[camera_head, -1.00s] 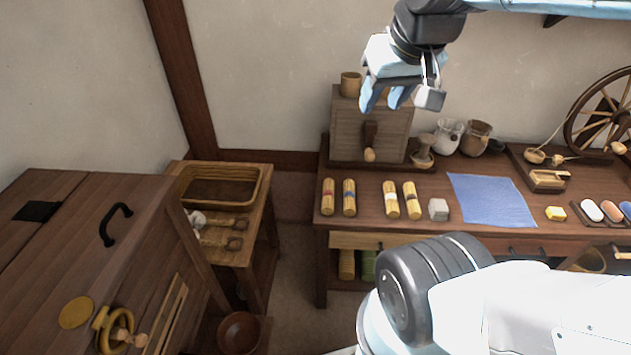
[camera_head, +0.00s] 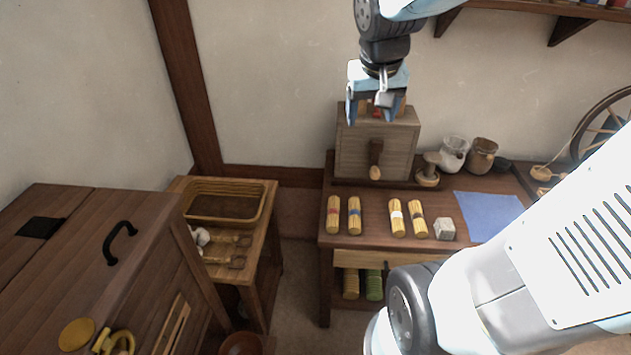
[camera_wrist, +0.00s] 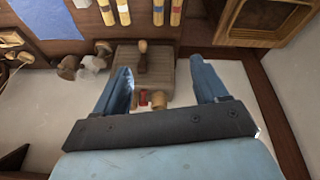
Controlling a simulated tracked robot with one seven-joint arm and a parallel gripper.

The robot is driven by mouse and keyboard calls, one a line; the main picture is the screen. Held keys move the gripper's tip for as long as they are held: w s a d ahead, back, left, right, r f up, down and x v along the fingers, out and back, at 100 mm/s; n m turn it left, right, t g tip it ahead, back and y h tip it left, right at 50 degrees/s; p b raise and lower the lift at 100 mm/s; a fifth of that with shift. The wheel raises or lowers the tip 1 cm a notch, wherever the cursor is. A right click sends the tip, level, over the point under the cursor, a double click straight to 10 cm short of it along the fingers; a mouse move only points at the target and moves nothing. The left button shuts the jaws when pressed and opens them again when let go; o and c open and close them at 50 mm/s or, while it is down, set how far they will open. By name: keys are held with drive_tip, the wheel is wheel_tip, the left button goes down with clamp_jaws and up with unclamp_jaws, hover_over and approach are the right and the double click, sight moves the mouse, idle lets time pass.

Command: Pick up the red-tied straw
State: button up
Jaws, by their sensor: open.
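The red-tied straw (camera_head: 333,214) is a short yellow bundle with a red band. It lies at the left end of the workbench (camera_head: 375,235), leftmost of the bundles there. It also shows at the top edge of the wrist view (camera_wrist: 176,12), partly cut off. My gripper (camera_head: 378,112) is open and empty, its fingers pointing down. It is high in front of the wall, above the wooden box and well apart from the straw. In the wrist view my fingers (camera_wrist: 160,68) are spread, with the box between and beyond them.
Behind stands the wooden box (camera_head: 353,153) with a crank handle (camera_head: 376,160). A blue cloth (camera_head: 487,213) lies farther right. A low side table (camera_head: 256,262) stands left.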

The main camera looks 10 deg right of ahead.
drive_tip(key=w+f+m+g, duration=0.1)
drive_tip(key=w+f+g, duration=0.1)
drive_tip(key=w+f, duration=1.05)
drive_tip(key=m+g+y, duration=0.1)
drive_tip(key=g, duration=0.1)
hover_over(334, 206)
drive_tip(key=f, duration=2.4)
drive_tip(key=shift+d+f, duration=0.2)
drive_tip(key=shift+f, duration=0.15)
drive_tip(key=shift+a+f, duration=0.2)
drive_tip(key=shift+f, duration=2.95)
drive_tip(key=c, duration=1.1)
drive_tip(key=shift+c, duration=0.2)
drive_tip(key=shift+r, duration=0.15)
